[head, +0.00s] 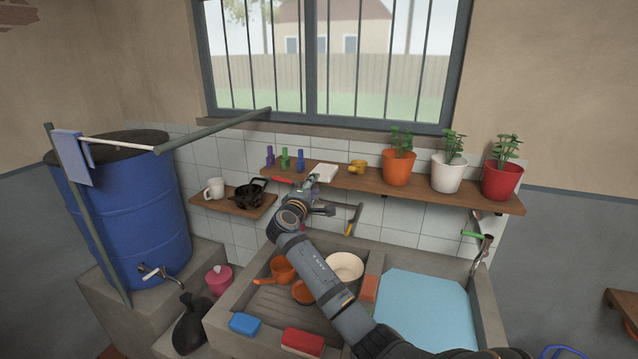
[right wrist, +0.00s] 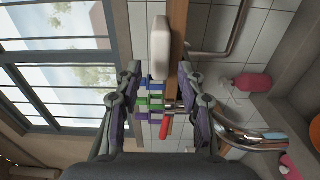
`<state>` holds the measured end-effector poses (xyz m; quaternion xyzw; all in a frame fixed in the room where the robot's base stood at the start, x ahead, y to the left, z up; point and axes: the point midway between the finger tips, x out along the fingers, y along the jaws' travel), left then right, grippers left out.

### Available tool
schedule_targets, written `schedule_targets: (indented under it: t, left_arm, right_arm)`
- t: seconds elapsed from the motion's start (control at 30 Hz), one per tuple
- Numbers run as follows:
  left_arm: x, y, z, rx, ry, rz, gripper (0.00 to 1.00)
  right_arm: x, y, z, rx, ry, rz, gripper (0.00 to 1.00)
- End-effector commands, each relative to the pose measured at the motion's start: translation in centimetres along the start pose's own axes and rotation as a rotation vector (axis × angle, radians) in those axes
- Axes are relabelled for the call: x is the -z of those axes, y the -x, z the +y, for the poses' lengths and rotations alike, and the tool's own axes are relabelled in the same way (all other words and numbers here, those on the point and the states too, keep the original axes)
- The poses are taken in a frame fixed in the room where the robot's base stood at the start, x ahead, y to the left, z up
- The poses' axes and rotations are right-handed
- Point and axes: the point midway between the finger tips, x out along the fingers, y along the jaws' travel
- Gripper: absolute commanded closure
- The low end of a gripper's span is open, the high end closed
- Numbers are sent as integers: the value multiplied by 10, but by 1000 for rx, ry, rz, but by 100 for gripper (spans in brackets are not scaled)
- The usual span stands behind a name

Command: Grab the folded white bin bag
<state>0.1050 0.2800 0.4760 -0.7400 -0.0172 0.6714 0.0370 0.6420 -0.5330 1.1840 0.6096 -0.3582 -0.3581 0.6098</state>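In the right wrist view the white bag (right wrist: 160,45) shows beyond the fingertips, between the two fingers' lines. My right gripper (head: 318,187) is just in front of the shelf near the bag; it looks apart from it. In the right wrist view the right gripper (right wrist: 161,70) is open, with nothing between its fingers. My left gripper is in neither view.
An orange pot (head: 398,167) with a plant stands to the right. Below is a concrete sink (head: 245,289) with dishes. A blue barrel (head: 125,215) stands left.

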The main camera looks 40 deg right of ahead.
Motion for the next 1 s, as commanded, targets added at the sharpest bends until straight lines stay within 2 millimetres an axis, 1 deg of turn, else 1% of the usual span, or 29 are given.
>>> schedule_targets:
  t: [0.03,0.1,0.2,0.3,0.47,0.7,1.0]
  left_arm:
    - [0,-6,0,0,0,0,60]
    - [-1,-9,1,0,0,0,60]
    - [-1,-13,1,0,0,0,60]
    - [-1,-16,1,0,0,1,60]
    - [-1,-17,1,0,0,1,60]
    - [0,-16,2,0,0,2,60]
    - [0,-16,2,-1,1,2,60]
  right_arm:
    - [0,-9,-2,-1,0,-2,60]
    - [-1,-20,-2,0,-1,-2,60]
    - [-1,-33,-2,0,0,-2,60]
    - [0,-41,-2,1,0,0,60]
    - [0,-48,-1,1,-1,0,60]
    - [0,-48,0,1,0,0,60]
    - [0,-48,0,1,0,0,81]
